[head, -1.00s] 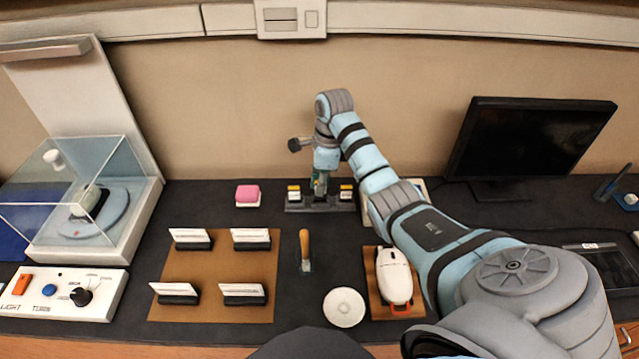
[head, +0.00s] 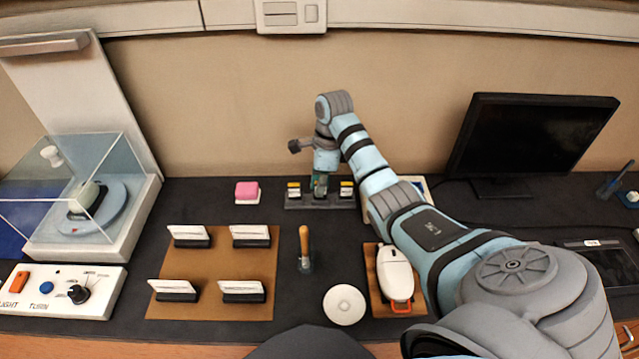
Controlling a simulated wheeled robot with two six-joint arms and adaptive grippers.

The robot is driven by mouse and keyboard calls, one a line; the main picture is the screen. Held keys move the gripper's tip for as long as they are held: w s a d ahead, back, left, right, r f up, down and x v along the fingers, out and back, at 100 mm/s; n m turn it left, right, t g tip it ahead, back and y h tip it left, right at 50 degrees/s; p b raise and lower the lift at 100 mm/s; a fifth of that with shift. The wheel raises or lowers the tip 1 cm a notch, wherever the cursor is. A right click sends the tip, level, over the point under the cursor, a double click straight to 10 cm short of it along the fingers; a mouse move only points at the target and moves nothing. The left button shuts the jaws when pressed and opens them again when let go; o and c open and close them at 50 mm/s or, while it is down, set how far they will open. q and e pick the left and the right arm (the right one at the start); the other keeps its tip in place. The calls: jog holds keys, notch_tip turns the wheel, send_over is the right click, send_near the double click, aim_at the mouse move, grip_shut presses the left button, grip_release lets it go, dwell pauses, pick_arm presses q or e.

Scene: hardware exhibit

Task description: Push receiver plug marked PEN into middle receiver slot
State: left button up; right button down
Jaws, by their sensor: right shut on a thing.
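The dark receiver rack (head: 340,204) stands toward the back of the desk. My right gripper (head: 320,188) points down over the middle of the rack, between these two plugs. It is shut on a small greenish thing, likely the plug marked PEN, but its marking cannot be read. The gripper and arm hide much of the middle slot, so I cannot tell how deep the held plug sits. My left gripper is not in view.
A pink block (head: 247,190) lies left of the rack. A brown mat (head: 215,271) with card holders and a wooden-handled tool (head: 304,248) are in front. A clear case (head: 75,190) stands left.

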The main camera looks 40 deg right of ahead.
jog(key=shift+f, duration=0.25)
jog(key=c, duration=1.5)
grip_release()
jog(key=shift+c, duration=0.2)
jog(key=o, duration=0.5)
notch_tip(320, 180, up, 7)
jog(key=p, duration=0.6)
jog(key=shift+r, duration=0.15)
